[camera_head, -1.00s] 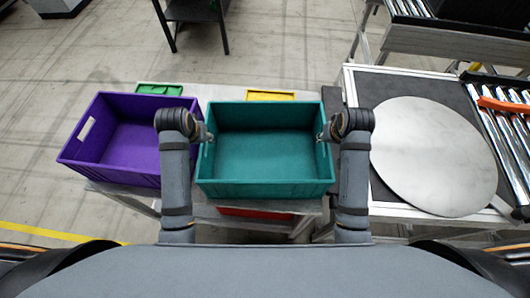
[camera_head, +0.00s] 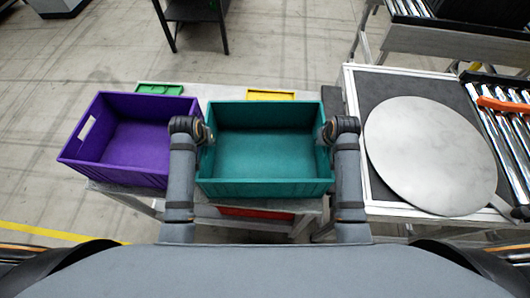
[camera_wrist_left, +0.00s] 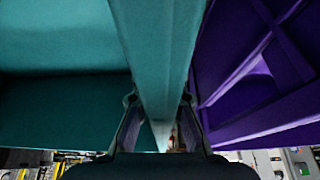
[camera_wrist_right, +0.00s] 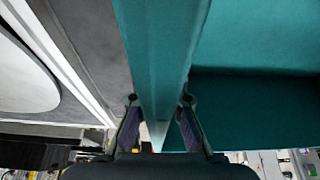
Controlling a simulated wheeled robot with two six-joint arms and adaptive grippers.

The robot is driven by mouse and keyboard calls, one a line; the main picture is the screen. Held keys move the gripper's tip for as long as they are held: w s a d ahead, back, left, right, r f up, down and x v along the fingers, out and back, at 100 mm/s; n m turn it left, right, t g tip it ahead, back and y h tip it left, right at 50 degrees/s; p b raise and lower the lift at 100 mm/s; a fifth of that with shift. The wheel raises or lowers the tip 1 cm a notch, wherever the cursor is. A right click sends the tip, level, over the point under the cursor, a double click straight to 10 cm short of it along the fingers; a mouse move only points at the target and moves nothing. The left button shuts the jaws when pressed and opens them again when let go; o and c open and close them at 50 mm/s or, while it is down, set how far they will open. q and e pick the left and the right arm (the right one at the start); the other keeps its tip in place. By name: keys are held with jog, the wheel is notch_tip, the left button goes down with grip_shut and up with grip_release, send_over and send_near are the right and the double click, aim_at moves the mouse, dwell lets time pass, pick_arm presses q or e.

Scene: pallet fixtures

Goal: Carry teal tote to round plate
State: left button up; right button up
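The teal tote (camera_head: 265,188) is an open, empty-looking box standing level on a low stand. My left gripper (camera_head: 206,135) is at its left wall and my right gripper (camera_head: 326,134) at its right wall. In the left wrist view, the tote wall (camera_wrist_left: 158,50) runs between the fingers of my left gripper (camera_wrist_left: 159,112). In the right wrist view, the other wall (camera_wrist_right: 160,50) runs between the fingers of my right gripper (camera_wrist_right: 160,112). Both grippers look open around the walls; contact is hard to tell. The round plate (camera_head: 430,155) is a bare grey disc on the right table.
A purple tote (camera_head: 125,173) stands close on the left of the teal one. Green (camera_head: 160,89) and yellow (camera_head: 270,95) items show behind, and a red one (camera_head: 255,213) below. A roller conveyor (camera_head: 505,125) with an orange part (camera_head: 503,105) lies right of the plate.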

pick_arm(q)
grip_shut()
pick_arm(e)
grip_shut()
pick_arm(q)
jog(key=shift+r, duration=0.15)
pick_arm(e)
jog(key=shift+w+r, duration=0.1)
jog(key=shift+r, duration=0.1)
